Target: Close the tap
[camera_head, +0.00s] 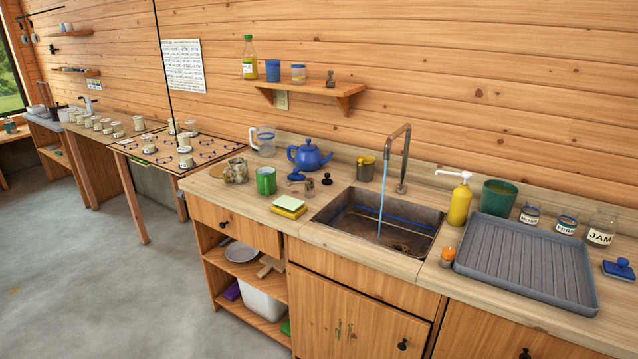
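The grey metal tap (405,160) stands at the back edge of the sink, with its bent spout reaching forward over the basin. A thin blue stream of water (382,192) runs from the spout, so the tap is open. The dark metal sink (343,222) is set into the wooden counter, and the stream falls into it. I cannot clearly make out a handle on the tap. My gripper is not in view.
A blue teapot (309,156) and green mug (266,181) stand farther left. A grey drainer (525,262) fills the right counter. Open floor (90,270) lies at left.

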